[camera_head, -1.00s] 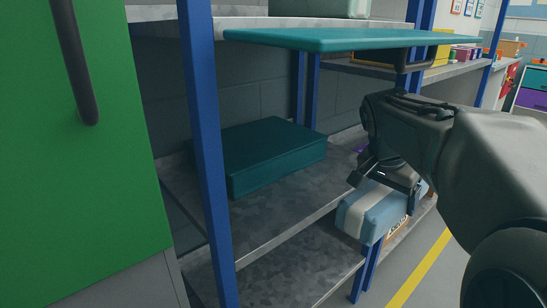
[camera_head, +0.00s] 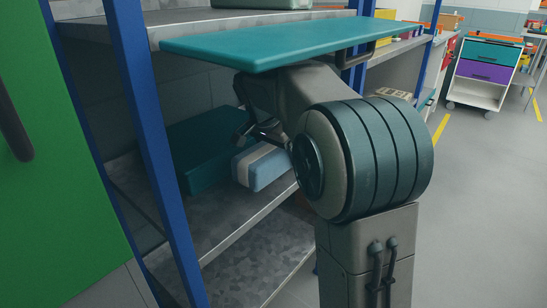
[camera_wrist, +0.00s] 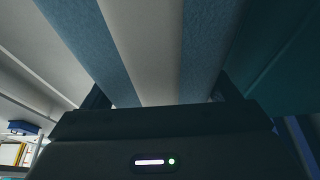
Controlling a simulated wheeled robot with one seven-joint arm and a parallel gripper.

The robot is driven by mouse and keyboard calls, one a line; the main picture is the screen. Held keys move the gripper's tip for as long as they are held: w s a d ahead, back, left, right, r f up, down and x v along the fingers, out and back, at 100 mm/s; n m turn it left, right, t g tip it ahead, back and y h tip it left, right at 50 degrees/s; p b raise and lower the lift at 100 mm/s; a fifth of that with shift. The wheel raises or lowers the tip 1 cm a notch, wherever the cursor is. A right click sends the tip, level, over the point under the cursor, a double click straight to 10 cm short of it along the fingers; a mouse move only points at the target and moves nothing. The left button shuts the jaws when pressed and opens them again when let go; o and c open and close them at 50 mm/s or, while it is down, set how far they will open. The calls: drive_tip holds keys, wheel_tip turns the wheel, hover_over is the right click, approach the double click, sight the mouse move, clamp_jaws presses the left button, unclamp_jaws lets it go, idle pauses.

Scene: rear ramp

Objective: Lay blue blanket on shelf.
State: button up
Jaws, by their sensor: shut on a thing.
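The blue blanket (camera_head: 264,165) is a folded block with a pale stripe. In the head view it is at the middle shelf (camera_head: 217,211), just right of a dark teal box (camera_head: 205,150). My gripper (camera_head: 262,135) is shut on the blanket and reaches in from the right, its fingers partly hidden behind my arm. I cannot tell whether the blanket touches the shelf or the box. In the wrist view the blanket's blue and pale stripes (camera_wrist: 150,50) fill the upper middle, right in front of the gripper.
A teal panel (camera_head: 270,45) juts out just above my arm. Blue rack posts (camera_head: 150,140) stand at the left, beside a green door (camera_head: 40,190). A lower shelf (camera_head: 260,262) is empty where seen. A drawer cart (camera_head: 487,70) stands at the far right on open floor.

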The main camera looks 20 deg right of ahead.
drive_tip(key=shift+w+a+r+p, duration=0.15)
drive_tip(key=shift+w+a+p, duration=0.15)
drive_tip(key=shift+w+a, duration=0.15)
wheel_tip(320, 180, down, 4)
drive_tip(key=b, duration=0.3)
drive_tip(key=shift+w+r, duration=0.1)
drive_tip(key=shift+r, duration=0.05)
drive_tip(key=shift+f+b, duration=0.2)
drive_tip(key=shift+b, duration=0.15)
drive_tip(key=o, duration=1.3)
drive_tip(key=shift+r, duration=0.1)
